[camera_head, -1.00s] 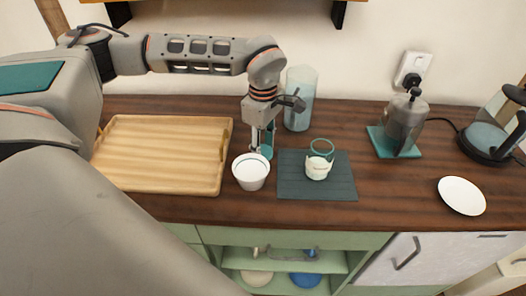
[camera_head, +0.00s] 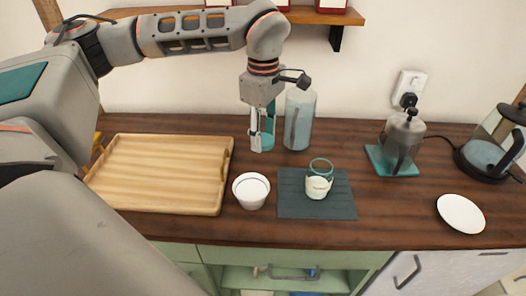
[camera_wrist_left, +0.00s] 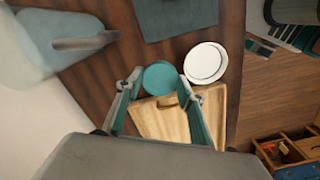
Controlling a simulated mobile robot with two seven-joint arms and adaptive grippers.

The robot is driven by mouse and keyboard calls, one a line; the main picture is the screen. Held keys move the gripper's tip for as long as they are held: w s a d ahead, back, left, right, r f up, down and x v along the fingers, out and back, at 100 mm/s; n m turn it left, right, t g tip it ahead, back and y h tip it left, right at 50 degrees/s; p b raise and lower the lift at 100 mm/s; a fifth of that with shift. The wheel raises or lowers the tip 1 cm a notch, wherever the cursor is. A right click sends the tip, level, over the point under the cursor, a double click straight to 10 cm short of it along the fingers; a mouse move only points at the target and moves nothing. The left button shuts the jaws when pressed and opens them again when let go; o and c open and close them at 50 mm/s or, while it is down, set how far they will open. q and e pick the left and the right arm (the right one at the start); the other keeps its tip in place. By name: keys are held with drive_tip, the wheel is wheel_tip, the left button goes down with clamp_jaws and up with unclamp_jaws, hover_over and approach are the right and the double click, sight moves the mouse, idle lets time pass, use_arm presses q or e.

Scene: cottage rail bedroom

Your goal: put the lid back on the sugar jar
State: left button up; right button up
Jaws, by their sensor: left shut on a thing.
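My left gripper (camera_head: 262,142) points down above the counter, behind the white bowl. It is shut on a round teal lid (camera_wrist_left: 160,78), which shows between the fingers in the left wrist view. In the head view the lid (camera_head: 268,139) is partly hidden by a finger.
A white bowl (camera_head: 251,191) stands between the wooden tray (camera_head: 160,172) and the dark mat (camera_head: 290,205). A tall clear container (camera_head: 299,118) stands close right of the gripper. Further right are a coffee press (camera_head: 402,140), a white plate (camera_head: 461,213) and a kettle (camera_head: 492,150).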

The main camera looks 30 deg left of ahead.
sight(264, 139)
use_arm(q)
wheel_tip(264, 139, up, 9)
drive_tip(key=shift+p, duration=0.4)
use_arm(e)
drive_tip(key=shift+w+r, duration=0.1)
drive_tip(key=shift+r, duration=0.4)
use_arm(q)
drive_tip(key=shift+f, duration=0.1)
use_arm(e)
drive_tip(key=shift+o, duration=0.3)
